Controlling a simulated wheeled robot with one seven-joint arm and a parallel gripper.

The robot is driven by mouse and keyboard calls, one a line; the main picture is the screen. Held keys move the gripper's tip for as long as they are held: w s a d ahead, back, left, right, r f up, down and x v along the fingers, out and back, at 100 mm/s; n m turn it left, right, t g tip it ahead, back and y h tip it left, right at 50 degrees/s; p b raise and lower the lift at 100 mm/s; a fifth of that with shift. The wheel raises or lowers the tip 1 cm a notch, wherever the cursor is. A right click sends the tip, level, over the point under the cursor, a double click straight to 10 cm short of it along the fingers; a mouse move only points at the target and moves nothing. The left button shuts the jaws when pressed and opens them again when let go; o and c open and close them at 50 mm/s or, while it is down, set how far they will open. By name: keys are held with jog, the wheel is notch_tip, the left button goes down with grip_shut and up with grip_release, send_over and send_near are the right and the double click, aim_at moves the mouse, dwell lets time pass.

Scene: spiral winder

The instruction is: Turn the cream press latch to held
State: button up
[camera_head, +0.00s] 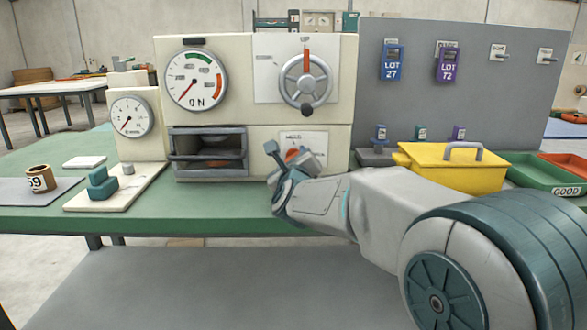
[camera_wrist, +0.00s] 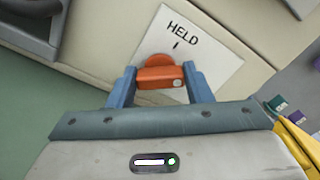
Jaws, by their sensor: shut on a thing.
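The cream press (camera_head: 256,139) stands on the green bench in the head view. Its latch (camera_wrist: 160,75) is an orange-red knob with a bar-shaped grip, on a white plate (camera_wrist: 192,50) marked HELD with a short tick, in the wrist view. In the head view the latch (camera_head: 292,154) is partly hidden by my gripper (camera_head: 287,160). In the wrist view my gripper (camera_wrist: 158,80) has its two blue fingers on either side of the bar, shut on it. The bar lies nearly level across the wrist picture. The plate's lower part is hidden.
The press has a round gauge (camera_head: 194,80), a handwheel (camera_head: 305,79) and an open bay (camera_head: 208,152). A teal block (camera_head: 102,182) sits on a cream base at left. Green bench space lies between that base and my gripper.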

jog(key=n+b, duration=0.1)
jog(key=n, duration=0.4)
jog(key=shift+a+n, duration=0.1)
jog(key=shift+n, duration=0.3)
jog(key=n, duration=0.4)
jog(key=shift+f+n, duration=0.1)
jog(key=shift+n, duration=0.6)
jog(key=o, duration=1)
jog(key=s+p, duration=0.2)
jog(key=s, duration=1.2)
